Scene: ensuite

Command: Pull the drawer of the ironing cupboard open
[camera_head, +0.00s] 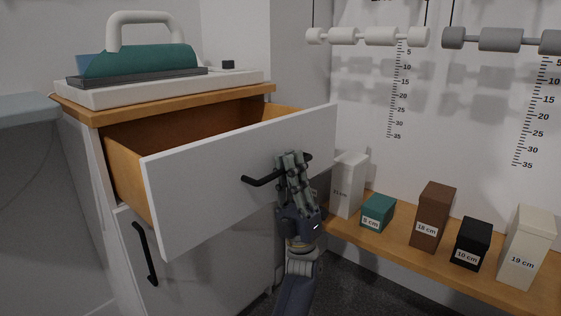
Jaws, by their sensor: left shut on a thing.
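The ironing cupboard (180,275) stands on the left, with a wooden top and pale grey body. Its drawer (200,192) is pulled well out, and its wooden inside shows behind the white front; what I see of the inside is empty. A black bar handle (258,181) is fixed across the drawer front. My left gripper (292,168) comes up from the bottom of the view and is shut on the handle near its right part; the fingers hide some of the bar. My right gripper is not in view.
An iron (140,58) on a white tray (160,92) stands on the cupboard top. A door with a black handle (145,253) is below the drawer. On the right, a low wooden shelf (400,250) holds several labelled boxes, close to the drawer's right end.

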